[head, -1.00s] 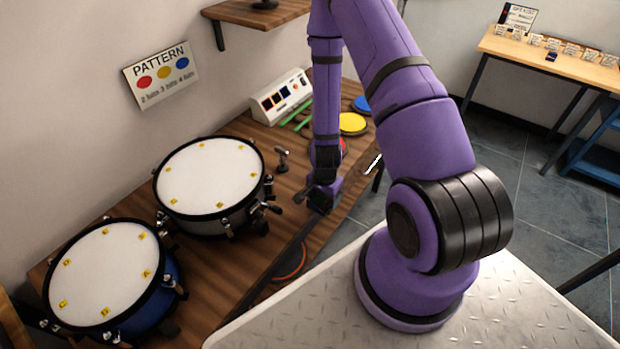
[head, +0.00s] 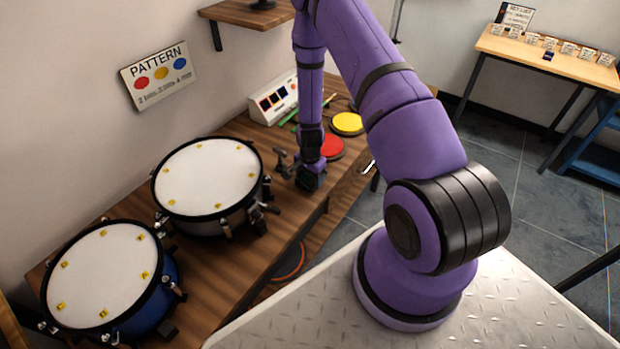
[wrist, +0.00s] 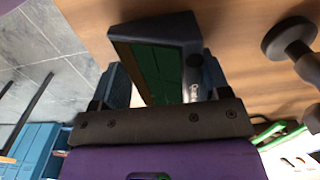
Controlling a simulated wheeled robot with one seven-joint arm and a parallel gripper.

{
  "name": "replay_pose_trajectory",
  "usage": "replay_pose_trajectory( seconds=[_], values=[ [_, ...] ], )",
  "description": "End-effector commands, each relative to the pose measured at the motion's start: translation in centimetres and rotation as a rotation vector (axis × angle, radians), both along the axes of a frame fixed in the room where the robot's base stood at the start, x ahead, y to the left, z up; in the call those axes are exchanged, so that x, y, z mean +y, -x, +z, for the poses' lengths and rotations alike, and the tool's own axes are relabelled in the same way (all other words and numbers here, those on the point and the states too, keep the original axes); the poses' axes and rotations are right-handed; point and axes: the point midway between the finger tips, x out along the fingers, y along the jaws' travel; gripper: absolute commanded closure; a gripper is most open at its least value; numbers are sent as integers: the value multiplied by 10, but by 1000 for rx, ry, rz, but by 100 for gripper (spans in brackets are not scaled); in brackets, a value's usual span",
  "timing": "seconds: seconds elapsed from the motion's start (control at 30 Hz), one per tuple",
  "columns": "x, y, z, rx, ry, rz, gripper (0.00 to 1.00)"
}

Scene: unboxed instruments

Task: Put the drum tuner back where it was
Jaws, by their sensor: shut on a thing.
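My gripper (wrist: 160,90) is shut on a dark, wedge-shaped device with a green panel, which I take to be the drum tuner (wrist: 155,62). In the head view my gripper (head: 311,180) is low over the wooden bench, right of the white-topped drum. The tuner is hard to make out there, as the gripper hides most of it. A small black stand (head: 281,161) is just left of the gripper; a black knobbed part, likely this stand (wrist: 287,38), shows at right in the wrist view. I cannot tell whether the tuner touches the bench.
A white-topped drum (head: 208,180) and a blue drum (head: 108,275) stand on the bench (head: 215,262) at left. A red pad (head: 331,147), a yellow pad (head: 347,123) and a white console (head: 273,100) are behind the gripper. Bare wood lies in front.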

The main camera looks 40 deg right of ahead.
Motion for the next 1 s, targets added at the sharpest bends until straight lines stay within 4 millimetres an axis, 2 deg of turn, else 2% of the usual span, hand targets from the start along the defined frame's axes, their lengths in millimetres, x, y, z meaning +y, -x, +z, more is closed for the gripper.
replay_pose_trajectory(
  seconds=[0.1,0.43,0.47,0.53,0.57,0.83,1.0],
  values=[
    [0,0,-8,-1,0,-1,57],
    [0,0,-11,-1,1,0,57],
    [0,0,-10,-1,1,0,23],
    [0,0,-10,-1,1,0,7],
    [0,0,-10,-1,1,0,5],
    [0,0,-9,-1,1,0,5],
    [0,0,2,-2,0,0,5]
  ],
)
